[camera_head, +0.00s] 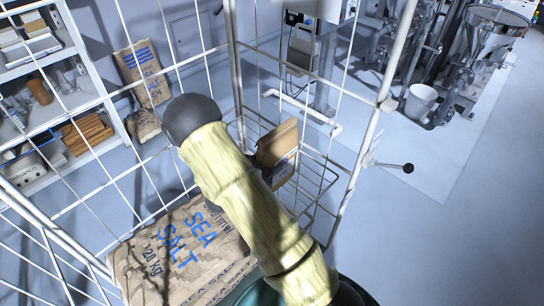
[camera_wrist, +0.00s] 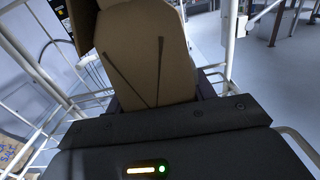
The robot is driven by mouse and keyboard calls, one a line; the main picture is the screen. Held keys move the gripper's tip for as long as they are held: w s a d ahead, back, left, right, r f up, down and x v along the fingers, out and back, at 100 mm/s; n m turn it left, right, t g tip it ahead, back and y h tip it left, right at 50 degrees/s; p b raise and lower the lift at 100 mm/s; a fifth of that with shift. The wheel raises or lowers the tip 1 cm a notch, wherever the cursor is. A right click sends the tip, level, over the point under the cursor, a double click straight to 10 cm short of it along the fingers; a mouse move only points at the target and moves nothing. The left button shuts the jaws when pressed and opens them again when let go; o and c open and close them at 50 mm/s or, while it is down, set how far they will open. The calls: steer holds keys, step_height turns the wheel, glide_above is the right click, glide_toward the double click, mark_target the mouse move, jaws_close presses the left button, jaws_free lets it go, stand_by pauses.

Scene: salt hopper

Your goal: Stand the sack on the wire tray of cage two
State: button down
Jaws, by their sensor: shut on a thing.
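The small brown paper sack (camera_head: 280,142) is upright and slightly tilted in the head view, partly hidden behind my arm. It also fills the upper middle of the wrist view (camera_wrist: 150,60), with two dark creases down its face. My gripper (camera_wrist: 160,98) is shut on the sack, with a dark finger at each side; in the head view my arm mostly hides it. The white wire tray (camera_head: 318,190) is inside the wire cage (camera_head: 237,70). The sack is over or in the tray's area; I cannot tell whether its base touches the wires. No cage number is readable.
A large SEA SALT sack (camera_head: 185,255) lies at the lower left, by the cage's mesh. Another sack (camera_head: 145,75) leans on the back wall. Shelves (camera_head: 65,95) stand at left. A lever with a black knob (camera_head: 408,168) juts from the cage's right post.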

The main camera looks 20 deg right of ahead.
steer(key=c, duration=0.9)
jaws_free()
steer(key=shift+a, duration=0.15)
steer(key=o, duration=0.3)
steer(key=shift+s, duration=0.15)
steer(key=shift+o, duration=0.4)
steer(key=shift+d, duration=0.2)
steer(key=shift+s+r, duration=0.1)
steer(key=b+v, duration=0.2)
steer(key=v, duration=1)
